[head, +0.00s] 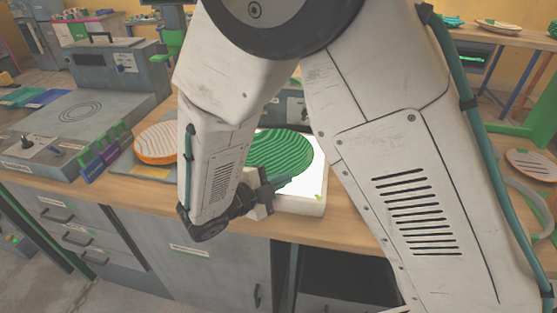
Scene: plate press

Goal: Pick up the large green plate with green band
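A large green plate (283,150) with wavy darker green bands lies on a white lit panel (306,187) on the wooden counter. My gripper (282,184) is at the plate's front edge, low over the panel. Its fingers look small and dark and overlap the rim in the picture. I cannot tell whether they are open or closed on the plate. My arm hides the plate's left part.
An orange and white striped plate (157,142) lies left of my arm. A grey machine (75,112) and green and purple holders (104,152) stand further left. More plates (531,163) are on the right. The wooden counter (345,224) has some free room right of the panel.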

